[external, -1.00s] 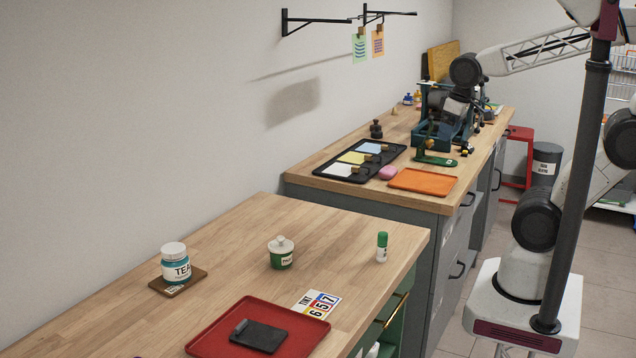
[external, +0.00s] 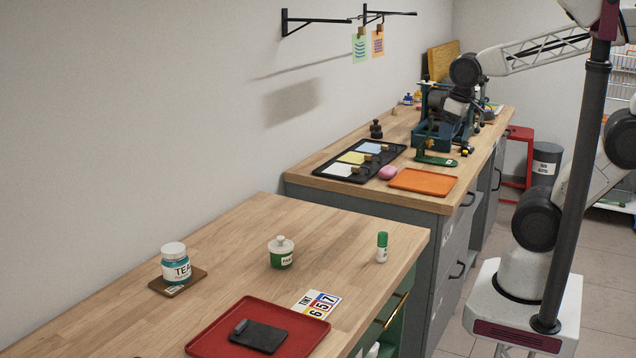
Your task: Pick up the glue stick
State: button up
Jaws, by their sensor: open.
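The glue stick (external: 382,248) stands upright near the right edge of the near wooden counter (external: 235,225). It has a green cap and a pale body with a label. My gripper (external: 458,112) hangs at the end of my arm, high and far behind the glue stick, in front of the teal press on the far counter. It is open and well apart from the glue stick. Its fingertips are small and hard to separate from the dark machine parts behind them.
A green-and-white lidded pot (external: 281,254), a tea jar (external: 175,263) on a brown coaster, a number card (external: 318,304) and a red tray (external: 205,343) share the near counter. The far counter holds an orange tray (external: 423,181), a black tray (external: 325,175) and a teal press (external: 440,135).

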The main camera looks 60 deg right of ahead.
jog(key=shift+c, duration=1.3)
jog(key=w+a+f+n+t+y, duration=0.2)
jog(key=w+a+f+n+t, duration=0.35)
jog(key=w+a+f, duration=0.55)
jog(key=s+a+f+n+y, duration=0.2)
jog(key=s+a+f+y, duration=0.2)
jog(key=a, duration=0.2)
jog(key=s+a+f+n+y, duration=0.2)
jog(key=s+a+f+y, duration=0.2)
jog(key=a, duration=0.2)
jog(key=shift+a+f+t, duration=0.25)
jog(key=shift+a+t, duration=0.05)
jog(key=shift+t, duration=0.15)
jog(key=shift+w+n, duration=0.1)
jog(key=shift+n, duration=0.15)
